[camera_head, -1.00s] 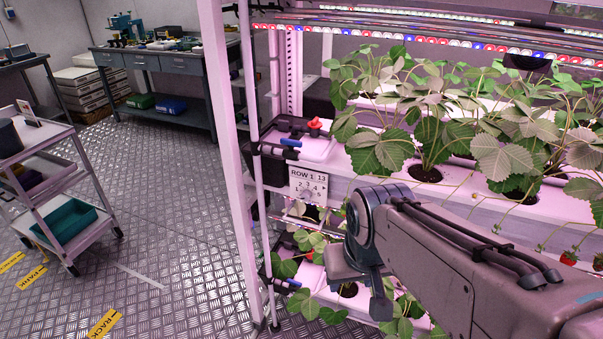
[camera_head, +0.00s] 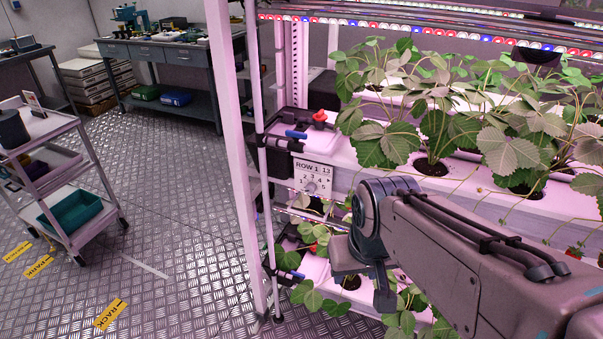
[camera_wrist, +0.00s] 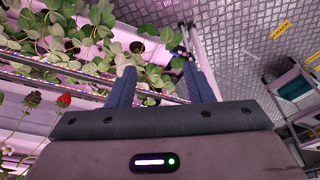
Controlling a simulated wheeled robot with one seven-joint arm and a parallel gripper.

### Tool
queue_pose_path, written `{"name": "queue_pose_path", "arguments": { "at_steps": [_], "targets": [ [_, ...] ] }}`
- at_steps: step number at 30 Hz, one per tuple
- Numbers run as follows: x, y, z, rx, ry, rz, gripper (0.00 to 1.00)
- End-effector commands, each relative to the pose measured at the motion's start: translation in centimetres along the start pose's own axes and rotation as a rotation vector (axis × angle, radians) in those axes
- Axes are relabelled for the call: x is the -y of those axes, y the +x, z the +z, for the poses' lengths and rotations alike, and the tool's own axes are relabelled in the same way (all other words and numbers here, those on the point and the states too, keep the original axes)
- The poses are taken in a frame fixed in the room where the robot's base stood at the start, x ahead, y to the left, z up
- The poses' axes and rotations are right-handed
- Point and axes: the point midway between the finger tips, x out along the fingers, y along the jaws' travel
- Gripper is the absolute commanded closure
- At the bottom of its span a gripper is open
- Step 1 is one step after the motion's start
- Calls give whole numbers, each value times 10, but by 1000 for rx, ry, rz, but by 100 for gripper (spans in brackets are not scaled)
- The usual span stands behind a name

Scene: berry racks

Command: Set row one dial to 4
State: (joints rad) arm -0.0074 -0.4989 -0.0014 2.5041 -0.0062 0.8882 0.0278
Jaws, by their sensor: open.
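The row one dial is a small round knob (camera_head: 311,187) on a white panel (camera_head: 313,170) marked "ROW 1 13", with printed numbers around it. The panel is on the rack's front end, below the upper planter. The knob's pointer is too small to read. My gripper (camera_wrist: 161,84) is open and empty in the wrist view, its two blue-grey fingers apart over the rack's plants and floor. In the head view my arm comes in from the lower right and its wrist is right of and below the panel, not touching it. I cannot make out the dial in the wrist view.
Strawberry plants (camera_head: 430,110) overhang the planter (camera_head: 405,190) right of the panel. A white rack post (camera_head: 236,160) stands to the left. A red valve (camera_head: 320,116) is above the panel. A cart (camera_head: 60,180) stands at the left, with clear metal floor (camera_head: 180,230) between.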

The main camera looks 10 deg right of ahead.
Motion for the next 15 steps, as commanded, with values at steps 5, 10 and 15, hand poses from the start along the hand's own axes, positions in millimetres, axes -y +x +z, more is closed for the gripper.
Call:
{"name": "queue_pose_path", "arguments": {
  "at_steps": [5,10,15],
  "targets": [
    [8,5,-10,-12,-23,-29,53],
    [40,27,-50,-74,-108,-127,53],
    [76,61,-97,-171,-188,-185,53]
  ]
}}
